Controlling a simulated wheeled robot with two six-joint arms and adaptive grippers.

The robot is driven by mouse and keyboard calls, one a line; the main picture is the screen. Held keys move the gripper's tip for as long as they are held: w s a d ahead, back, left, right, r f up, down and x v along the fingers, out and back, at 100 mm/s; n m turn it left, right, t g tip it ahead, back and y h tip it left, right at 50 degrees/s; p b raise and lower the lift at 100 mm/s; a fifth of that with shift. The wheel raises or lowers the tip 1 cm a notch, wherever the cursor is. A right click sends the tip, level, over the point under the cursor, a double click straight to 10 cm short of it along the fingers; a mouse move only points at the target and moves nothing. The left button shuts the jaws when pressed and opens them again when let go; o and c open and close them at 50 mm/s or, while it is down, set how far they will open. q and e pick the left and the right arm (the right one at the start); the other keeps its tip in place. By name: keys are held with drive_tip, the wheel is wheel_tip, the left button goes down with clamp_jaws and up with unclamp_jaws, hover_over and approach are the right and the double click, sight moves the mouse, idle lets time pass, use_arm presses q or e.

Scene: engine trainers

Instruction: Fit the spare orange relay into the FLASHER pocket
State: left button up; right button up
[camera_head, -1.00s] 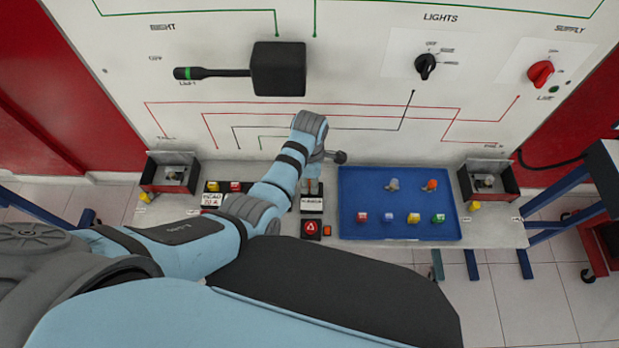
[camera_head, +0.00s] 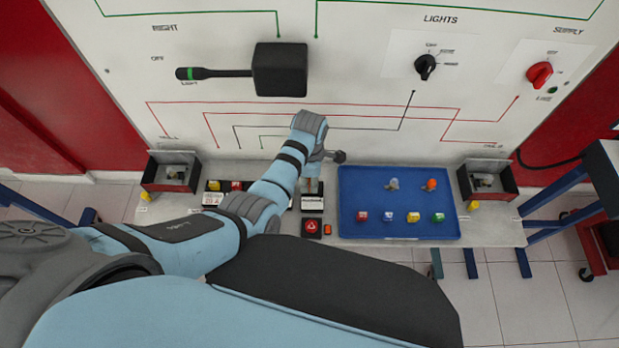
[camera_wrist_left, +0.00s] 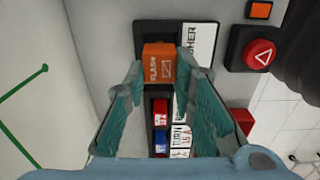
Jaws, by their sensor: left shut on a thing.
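The orange relay (camera_wrist_left: 159,66) is between the fingertips of my left gripper (camera_wrist_left: 162,72) in the left wrist view, with its printed top facing the camera. My left gripper (camera_head: 313,182) is shut on it, pointing down over the bench at the panel's foot. The black FLASHER pocket block (camera_wrist_left: 158,32) shows behind and beyond the relay, beside its white label (camera_wrist_left: 198,55). The relay hides part of the block, and I cannot tell whether it has entered the pocket. In the head view the label (camera_head: 312,204) shows just below the gripper. My right gripper is not in view.
A red hazard button (camera_head: 311,227) with a small orange square (camera_head: 327,230) sits in front of the label. A blue tray (camera_head: 400,234) with several small coloured parts lies to the right. A fuse block with red and blue fuses (camera_wrist_left: 160,112) is near the fingers.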

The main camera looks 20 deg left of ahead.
use_arm(q)
drive_tip(key=shift+f, duration=0.2)
idle(0.4)
drive_tip(key=shift+f+b, duration=0.35)
drive_tip(key=shift+f, duration=0.25)
drive_tip(key=shift+f, duration=0.45)
drive_tip(key=o, duration=1.6)
drive_tip(key=shift+c, duration=0.2)
